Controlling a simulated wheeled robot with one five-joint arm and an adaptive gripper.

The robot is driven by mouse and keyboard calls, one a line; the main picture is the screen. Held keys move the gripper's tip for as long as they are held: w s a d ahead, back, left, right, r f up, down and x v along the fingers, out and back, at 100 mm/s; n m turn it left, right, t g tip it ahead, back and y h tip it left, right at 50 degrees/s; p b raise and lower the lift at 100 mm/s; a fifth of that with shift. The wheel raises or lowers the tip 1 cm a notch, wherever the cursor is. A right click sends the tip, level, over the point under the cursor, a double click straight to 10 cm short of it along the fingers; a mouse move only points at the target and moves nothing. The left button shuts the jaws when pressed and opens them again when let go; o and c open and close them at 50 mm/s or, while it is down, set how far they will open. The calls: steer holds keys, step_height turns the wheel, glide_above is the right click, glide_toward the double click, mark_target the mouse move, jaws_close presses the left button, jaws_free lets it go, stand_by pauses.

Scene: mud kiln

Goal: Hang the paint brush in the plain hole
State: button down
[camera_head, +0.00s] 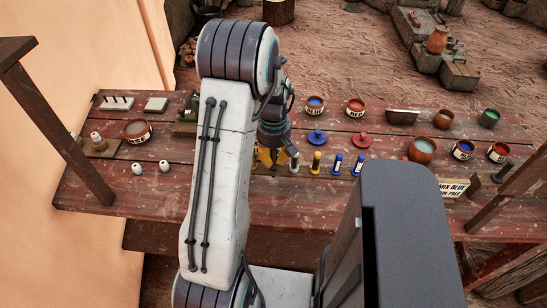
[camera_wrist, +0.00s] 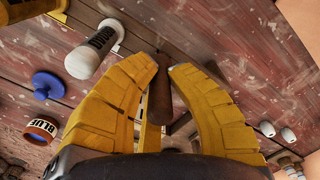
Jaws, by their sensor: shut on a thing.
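My gripper (camera_head: 268,156) is over the middle of the wooden table, left of a row of short coloured upright pieces. In the wrist view, my gripper's yellow fingers (camera_wrist: 165,72) are closed around a dark brown rod (camera_wrist: 160,97), which looks like the paint brush's handle. Its bristles cannot be made out. In the head view my arm and gripper hide the brush. A white and black piece (camera_wrist: 92,50) is close beside the fingers in the wrist view. I cannot make out the plain hole.
A blue lid (camera_head: 317,136) and a red lid (camera_head: 362,140) lie behind the row. Labelled paint pots (camera_head: 315,104) stand farther back and right. A brown bowl (camera_head: 137,131) and two small white pieces (camera_head: 164,166) are at left. Wooden posts (camera_head: 55,135) flank the table.

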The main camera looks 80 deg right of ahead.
steer(key=shift+f+b, duration=0.4)
stand_by(0.3)
steer(key=c, duration=0.6)
jaws_free()
steer(key=shift+r, duration=0.2)
steer(key=shift+r+p, duration=2.7)
steer(key=shift+r, duration=0.9)
